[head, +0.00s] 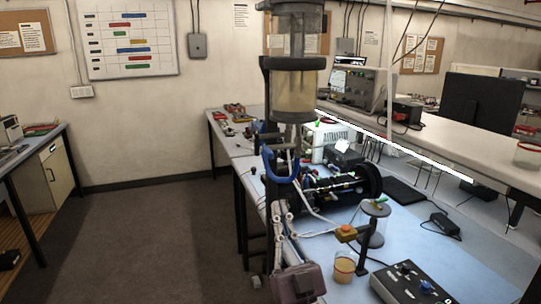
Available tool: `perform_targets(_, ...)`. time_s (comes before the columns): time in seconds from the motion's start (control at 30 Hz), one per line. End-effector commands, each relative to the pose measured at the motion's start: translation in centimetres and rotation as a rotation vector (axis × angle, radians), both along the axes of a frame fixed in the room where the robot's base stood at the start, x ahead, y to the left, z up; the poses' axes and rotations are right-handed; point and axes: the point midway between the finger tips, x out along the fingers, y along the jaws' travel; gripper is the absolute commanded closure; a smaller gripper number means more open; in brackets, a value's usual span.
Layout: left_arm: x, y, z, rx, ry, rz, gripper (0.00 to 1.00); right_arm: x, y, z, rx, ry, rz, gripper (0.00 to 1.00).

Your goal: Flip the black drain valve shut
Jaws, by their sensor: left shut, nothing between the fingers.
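A clear cylinder (292,90) with black collars stands upright in the upper middle of the head view, holding yellowish liquid. A narrow pale stem runs down from its underside, beside a blue U-shaped part (285,177). I cannot clearly pick out the black drain valve; it may be hidden or too small to tell. My left gripper (283,212) is below the blue part, with its grey body lower down near the bench's front edge. Its fingers are shut and empty. I cannot tell whether they touch anything. My right gripper is not in view.
A raised shelf (440,148) runs behind. Open floor (150,230) lies to the left.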

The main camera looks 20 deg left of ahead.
Motion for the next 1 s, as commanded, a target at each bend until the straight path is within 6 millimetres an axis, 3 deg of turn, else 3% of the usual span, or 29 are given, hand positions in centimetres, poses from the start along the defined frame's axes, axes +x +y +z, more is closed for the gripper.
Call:
perform_targets(0.47,0.0,0.4,1.0,-0.007,-0.009,0.012,1.0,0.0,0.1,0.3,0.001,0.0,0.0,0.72)
perform_targets(0.87,4.3,3.3,6.4,-0.004,-0.013,0.012,1.0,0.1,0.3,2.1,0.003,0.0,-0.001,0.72)
perform_targets(1.0,6.1,4.4,7.6,-0.003,-0.009,0.012,1.0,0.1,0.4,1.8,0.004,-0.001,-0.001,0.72)
